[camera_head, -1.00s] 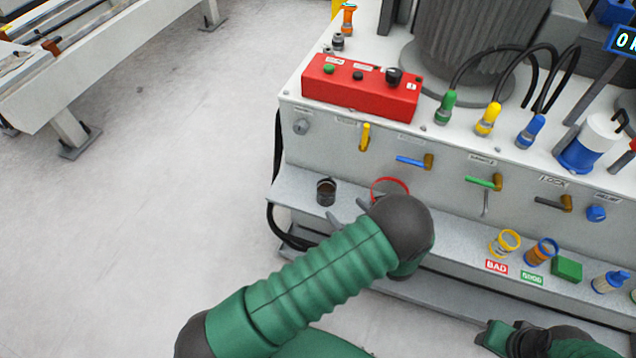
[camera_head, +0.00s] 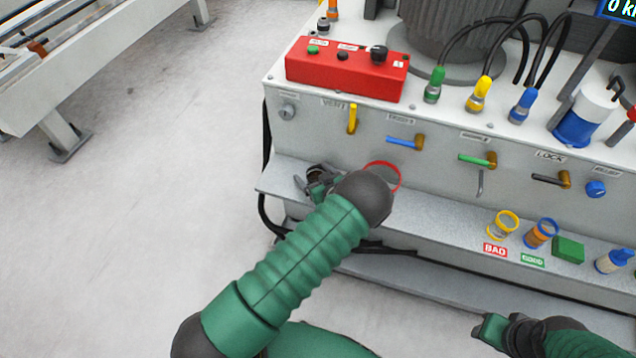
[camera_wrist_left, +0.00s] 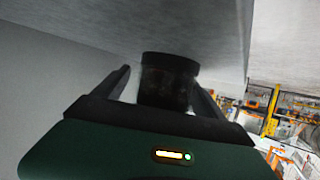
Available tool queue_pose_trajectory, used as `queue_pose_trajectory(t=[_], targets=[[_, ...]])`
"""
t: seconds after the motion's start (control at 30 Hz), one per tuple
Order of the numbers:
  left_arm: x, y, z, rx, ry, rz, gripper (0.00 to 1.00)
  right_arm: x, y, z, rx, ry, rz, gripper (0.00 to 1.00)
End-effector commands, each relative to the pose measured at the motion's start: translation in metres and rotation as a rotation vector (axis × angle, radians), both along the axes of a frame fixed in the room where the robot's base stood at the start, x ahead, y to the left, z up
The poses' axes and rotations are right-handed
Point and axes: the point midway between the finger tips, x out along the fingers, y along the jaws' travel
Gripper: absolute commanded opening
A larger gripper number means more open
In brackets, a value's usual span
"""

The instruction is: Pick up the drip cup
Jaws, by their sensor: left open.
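The drip cup, which I take to be the small dark cup (camera_head: 315,172), stands on the left end of the grey ledge (camera_head: 285,178), partly hidden by my left gripper. In the left wrist view the dark cup (camera_wrist_left: 168,80) is upright between my two fingers. My left gripper (camera_head: 318,184) is open around it, with a finger on either side; I cannot tell whether they touch it. A red ring (camera_head: 383,164), perhaps a rim, shows behind my left wrist. Part of my right arm, perhaps its gripper (camera_head: 490,330), is at the bottom right; its jaws are unclear.
A red button box (camera_head: 345,75) sits on top of the cabinet. Coloured valve levers, such as the blue one (camera_head: 405,141), stick out above the ledge. A yellow-rimmed cup (camera_head: 503,225), a blue-rimmed cup (camera_head: 541,233) and a green block (camera_head: 568,249) stand farther right.

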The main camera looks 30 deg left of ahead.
Motion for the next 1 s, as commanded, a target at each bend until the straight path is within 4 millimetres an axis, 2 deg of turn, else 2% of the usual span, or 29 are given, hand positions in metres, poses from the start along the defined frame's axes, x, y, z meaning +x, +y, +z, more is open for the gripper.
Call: queue_pose_trajectory(t=[0.1,0.63,0.87,1.0], targets=[[0.000,0.000,0.001,0.000,-0.001,0.000,0.80,0.000,0.000,0.001,0.000,0.000,0.001,0.36],[0.000,-0.001,0.002,0.000,-0.001,0.000,0.10,0.000,0.000,0.001,0.000,0.000,0.001,0.36],[0.000,-0.001,0.003,0.001,-0.002,0.000,0.08,0.000,0.000,0.002,0.000,0.000,0.001,0.36],[0.000,-0.001,0.013,0.000,-0.003,0.001,0.08,0.000,0.000,0.008,0.000,0.000,0.001,0.36]])
